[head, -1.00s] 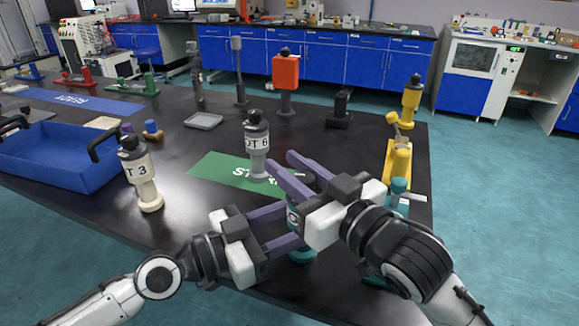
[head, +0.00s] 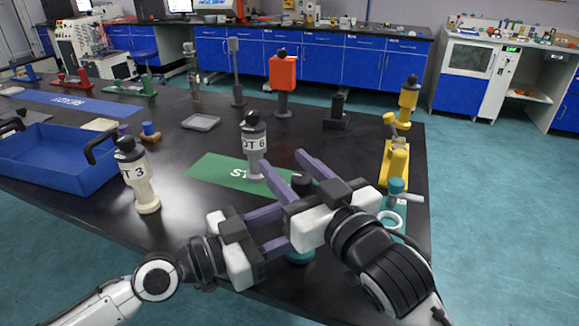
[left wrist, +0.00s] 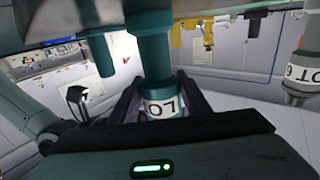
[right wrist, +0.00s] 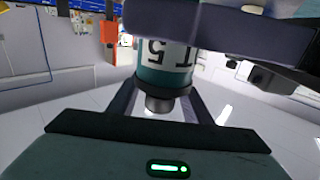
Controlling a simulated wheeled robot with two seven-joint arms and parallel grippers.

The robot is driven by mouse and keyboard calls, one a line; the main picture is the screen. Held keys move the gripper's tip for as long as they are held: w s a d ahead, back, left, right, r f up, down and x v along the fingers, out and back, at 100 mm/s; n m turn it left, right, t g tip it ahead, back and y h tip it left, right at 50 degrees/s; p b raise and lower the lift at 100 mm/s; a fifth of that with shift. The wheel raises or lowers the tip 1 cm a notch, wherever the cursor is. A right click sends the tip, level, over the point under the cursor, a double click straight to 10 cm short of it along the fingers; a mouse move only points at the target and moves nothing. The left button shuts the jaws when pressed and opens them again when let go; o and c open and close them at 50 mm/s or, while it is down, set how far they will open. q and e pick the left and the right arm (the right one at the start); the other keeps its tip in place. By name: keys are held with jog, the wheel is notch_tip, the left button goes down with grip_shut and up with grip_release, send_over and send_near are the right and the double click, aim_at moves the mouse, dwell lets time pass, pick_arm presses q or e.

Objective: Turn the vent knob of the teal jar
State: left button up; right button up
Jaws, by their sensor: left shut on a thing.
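The teal jar, labelled LOT 5, is mostly hidden behind my grippers in the head view; its teal base (head: 300,256) shows below them. Its dark vent knob (head: 302,183) shows beside the right fingers. My left gripper (head: 262,228) is shut on the jar, with its fingers on both sides of the labelled body (left wrist: 160,106) in the left wrist view. My right gripper (head: 312,160) is open around the top end. In the right wrist view the dark knob (right wrist: 158,103) lies between its fingers, below the upside-down label; contact cannot be told.
A grey jar (head: 254,148) stands on the green start mat (head: 215,172). A cream jar (head: 138,180) and a blue tray (head: 50,165) are at the left. A yellow stand (head: 395,165) and a teal stand (head: 396,190) are near the right table edge.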

aim_at(307, 187)
jog(key=v, duration=0.7)
jog(key=shift+s+d, duration=0.15)
jog(key=shift+s, duration=0.1)
pick_arm(q)
jog(key=o, duration=1.2)
